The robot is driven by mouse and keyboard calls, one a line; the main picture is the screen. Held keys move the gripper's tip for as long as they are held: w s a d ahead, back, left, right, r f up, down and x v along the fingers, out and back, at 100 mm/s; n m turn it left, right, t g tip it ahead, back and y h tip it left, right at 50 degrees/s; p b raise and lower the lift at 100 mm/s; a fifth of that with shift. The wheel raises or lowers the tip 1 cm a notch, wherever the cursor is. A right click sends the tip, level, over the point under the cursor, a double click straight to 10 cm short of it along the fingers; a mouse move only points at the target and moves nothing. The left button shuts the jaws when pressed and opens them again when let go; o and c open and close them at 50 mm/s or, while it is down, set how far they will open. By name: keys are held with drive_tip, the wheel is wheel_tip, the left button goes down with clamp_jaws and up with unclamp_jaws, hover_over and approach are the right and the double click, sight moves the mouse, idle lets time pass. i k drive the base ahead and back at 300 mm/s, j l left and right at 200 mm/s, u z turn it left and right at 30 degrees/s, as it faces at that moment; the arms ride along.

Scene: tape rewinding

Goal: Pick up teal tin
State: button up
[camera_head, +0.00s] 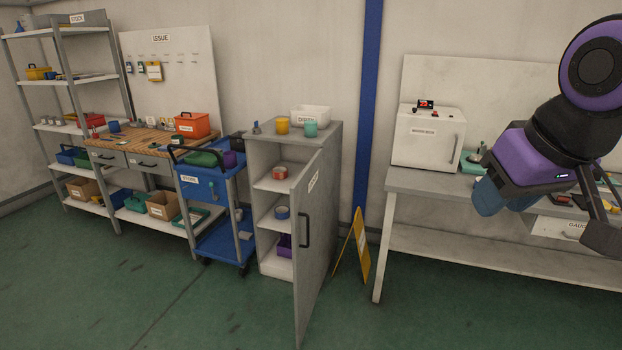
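A teal tin (310,128) stands upright on top of the grey cabinet (318,200), near its right front edge. A yellow tin (282,125) stands to its left and a white bin (311,113) is behind it. My arm comes in at the upper right, with purple and black links. My gripper (603,215) is at the right edge, in front of the workbench and far to the right of the teal tin. Its fingers are partly cut off by the frame, and I cannot tell whether they are open or shut.
The cabinet door (313,235) stands open toward the front. A yellow floor sign (357,246) stands between the cabinet and the workbench (408,181). A blue cart (213,187) is left of the cabinet. The green floor in front is clear.

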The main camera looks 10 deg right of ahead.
sight(310, 126)
drive_tip(key=i+l+u, duration=0.15)
drive_tip(key=i, duration=0.45)
drive_tip(key=i+l+u, duration=0.1)
drive_tip(key=i+l, duration=0.2)
drive_tip(key=i, duration=0.3)
drive_tip(key=i+l+u, duration=0.15)
drive_tip(key=i+l, duration=0.15)
drive_tip(key=i, duration=0.25)
drive_tip(key=i+l+u, duration=0.1)
drive_tip(key=i+l, duration=0.3)
drive_tip(key=i, duration=0.15)
